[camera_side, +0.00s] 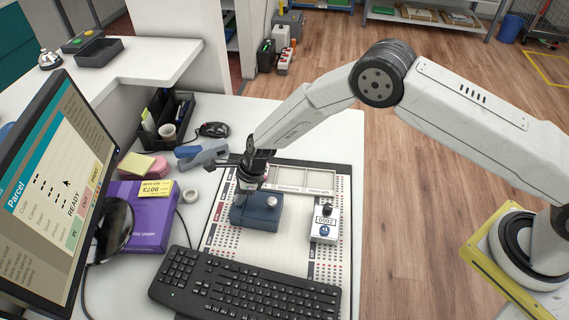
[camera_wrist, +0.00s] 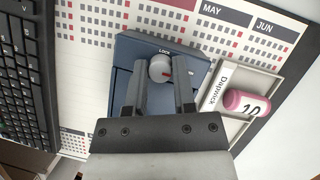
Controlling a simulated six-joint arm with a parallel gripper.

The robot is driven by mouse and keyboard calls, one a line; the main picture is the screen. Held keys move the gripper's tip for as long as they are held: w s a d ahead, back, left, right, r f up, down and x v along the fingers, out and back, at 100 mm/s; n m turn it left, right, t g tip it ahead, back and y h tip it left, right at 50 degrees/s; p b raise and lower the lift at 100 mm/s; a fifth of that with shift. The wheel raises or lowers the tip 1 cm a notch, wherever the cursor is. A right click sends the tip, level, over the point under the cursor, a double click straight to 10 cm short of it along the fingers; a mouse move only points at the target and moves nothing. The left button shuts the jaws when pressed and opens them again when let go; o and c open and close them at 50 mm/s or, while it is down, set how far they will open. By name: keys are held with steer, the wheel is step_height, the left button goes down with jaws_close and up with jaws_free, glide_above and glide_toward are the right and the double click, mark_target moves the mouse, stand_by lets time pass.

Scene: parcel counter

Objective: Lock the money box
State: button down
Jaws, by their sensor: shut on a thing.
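The money box (camera_side: 268,215) is a low dark blue box on the desk mat in the side view. In the wrist view it shows a blue top (camera_wrist: 130,48) marked LOCK. My gripper (camera_wrist: 161,78) is shut on this knob, one finger on each side. In the side view my gripper (camera_side: 245,185) points down onto the left part of the box and hides most of the knob. Another small grey round piece (camera_side: 271,201) shows on the right part of the box.
A white counter device (camera_side: 325,226) stands right of the box, and a black keyboard (camera_side: 245,284) lies in front. A purple packet (camera_side: 150,222) and monitor (camera_side: 55,170) are at the left.

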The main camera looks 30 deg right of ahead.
steer(key=shift+n, duration=0.3)
steer(key=n+g, duration=0.1)
steer(key=n, duration=0.2)
steer(key=shift+w+g, duration=0.1)
steer(key=shift+g, duration=0.2)
steer(key=n+g, duration=0.1)
steer(key=n, duration=0.3)
steer(key=shift+n+g, duration=0.4)
steer(key=n+g+h, duration=0.1)
steer(key=n, duration=0.3)
steer(key=shift+w, duration=0.1)
steer(key=shift+n+g+h, duration=0.3)
steer(key=shift+n+g, duration=0.2)
steer(key=shift+n, duration=0.9)
steer(key=shift+a+n+g+h, duration=0.1)
steer(key=shift+n+g+h, duration=0.25)
steer(key=shift+n, duration=0.85)
steer(key=shift+c, duration=2.2)
jaws_free()
steer(key=shift+r, duration=0.1)
